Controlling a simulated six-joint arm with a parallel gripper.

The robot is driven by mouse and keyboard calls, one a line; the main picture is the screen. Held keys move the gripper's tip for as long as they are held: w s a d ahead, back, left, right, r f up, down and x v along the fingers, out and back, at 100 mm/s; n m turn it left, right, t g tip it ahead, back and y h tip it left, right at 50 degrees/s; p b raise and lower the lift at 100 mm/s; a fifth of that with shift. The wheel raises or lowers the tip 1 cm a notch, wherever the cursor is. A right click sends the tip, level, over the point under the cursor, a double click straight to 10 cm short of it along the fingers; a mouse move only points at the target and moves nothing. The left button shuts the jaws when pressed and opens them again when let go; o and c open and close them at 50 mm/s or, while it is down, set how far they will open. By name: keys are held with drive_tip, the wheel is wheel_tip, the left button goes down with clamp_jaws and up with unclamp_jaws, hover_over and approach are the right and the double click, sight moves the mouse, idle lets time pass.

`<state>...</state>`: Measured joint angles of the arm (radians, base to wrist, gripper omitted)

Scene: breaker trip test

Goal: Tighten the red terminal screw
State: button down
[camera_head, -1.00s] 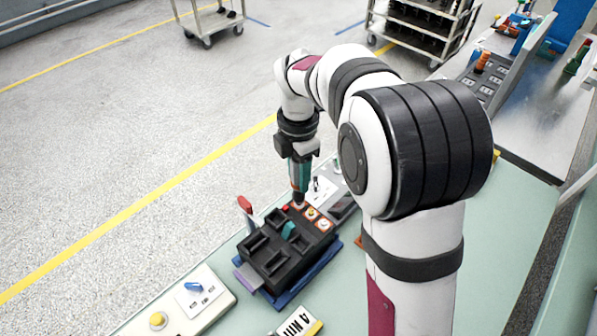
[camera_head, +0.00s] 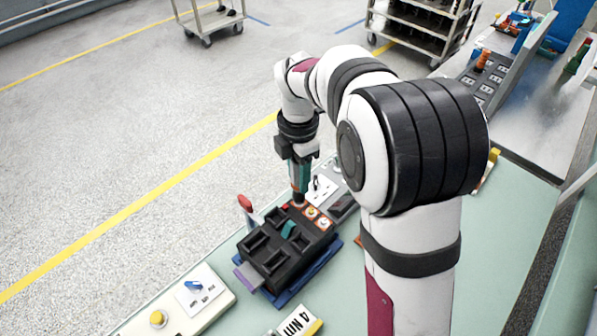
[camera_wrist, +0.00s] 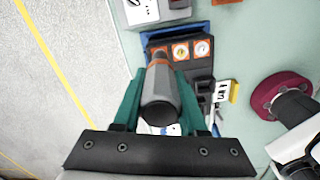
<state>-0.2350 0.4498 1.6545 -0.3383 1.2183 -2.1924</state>
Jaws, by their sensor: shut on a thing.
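My gripper (camera_head: 300,158) is shut on a dark screwdriver-like tool with orange bands (camera_head: 300,185), held upright over the black breaker block (camera_head: 268,262). In the wrist view the tool (camera_wrist: 161,95) sits between my green fingers (camera_wrist: 160,100). Its lower end reaches the row of ringed terminals at the block's far edge, over the leftmost one. Two other terminals (camera_wrist: 180,51) with orange rings show beside it. The red terminal screw is hidden or too small to make out under the tool tip; I cannot tell whether the tip touches it.
A blue tray (camera_head: 322,268) lies under the block. A red-handled lever (camera_head: 245,204) stands to its left. A control panel with a blue switch and yellow button (camera_head: 158,319) is at the front left. A yellow-edged label block (camera_head: 300,322) lies in front.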

drive_tip(key=shift+f, duration=0.4)
idle(1.1)
drive_tip(key=shift+r, duration=0.1)
idle(1.0)
drive_tip(key=shift+r, duration=2.95)
